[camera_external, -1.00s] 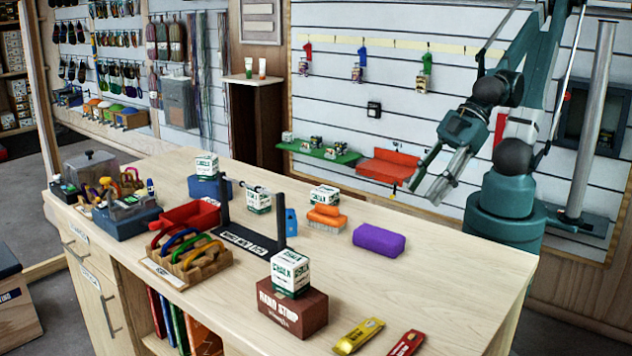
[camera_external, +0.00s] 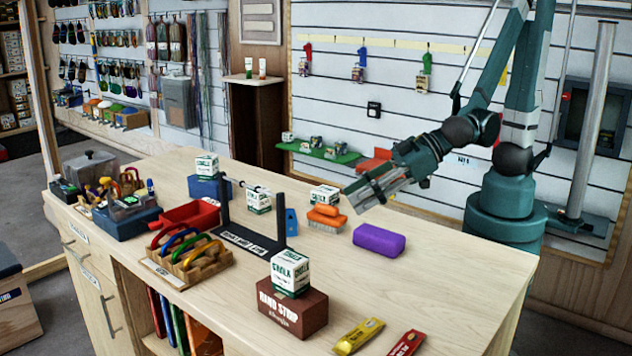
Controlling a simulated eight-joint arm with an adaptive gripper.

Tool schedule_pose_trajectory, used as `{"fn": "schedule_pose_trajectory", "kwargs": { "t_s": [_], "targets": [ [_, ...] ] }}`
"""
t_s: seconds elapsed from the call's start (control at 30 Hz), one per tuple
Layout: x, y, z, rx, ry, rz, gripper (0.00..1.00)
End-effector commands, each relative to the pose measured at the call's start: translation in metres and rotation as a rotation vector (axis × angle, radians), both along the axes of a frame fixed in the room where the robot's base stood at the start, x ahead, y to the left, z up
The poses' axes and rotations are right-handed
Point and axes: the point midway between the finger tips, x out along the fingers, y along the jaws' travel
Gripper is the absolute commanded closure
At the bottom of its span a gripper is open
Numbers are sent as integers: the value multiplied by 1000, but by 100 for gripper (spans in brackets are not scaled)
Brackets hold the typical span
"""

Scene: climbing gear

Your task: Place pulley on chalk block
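Several white and green chalk blocks stand on the wooden workbench (camera_external: 420,260). One chalk block (camera_external: 290,272) sits on a brown brick-like block (camera_external: 292,312) near the front. A small upright blue piece (camera_external: 291,222) beside the stand may be the pulley; I cannot be sure.
An orange brush (camera_external: 326,217) and a purple block (camera_external: 379,240) lie below and near my gripper. A black stand (camera_external: 250,240) rises mid-bench. A wooden rack of carabiners (camera_external: 190,262) and a red tray (camera_external: 190,215) are left. The right front of the bench is mostly clear.

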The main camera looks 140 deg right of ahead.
Motion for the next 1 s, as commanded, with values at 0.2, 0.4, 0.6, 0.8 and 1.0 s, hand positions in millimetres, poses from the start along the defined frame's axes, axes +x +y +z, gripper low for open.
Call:
{"fn": "schedule_pose_trajectory", "kwargs": {
  "t_s": [0.2, 0.4, 0.6, 0.8, 1.0],
  "targets": [
    [11, -28, -8, -30, -67, -55, 64],
    [17, -48, -15, -53, -124, -93, 64],
    [19, -59, -19, -67, -158, -113, 64],
    [20, -62, -20, -70, -169, -118, 64],
    [20, -62, -20, -71, -168, -118, 64]
  ]
}}
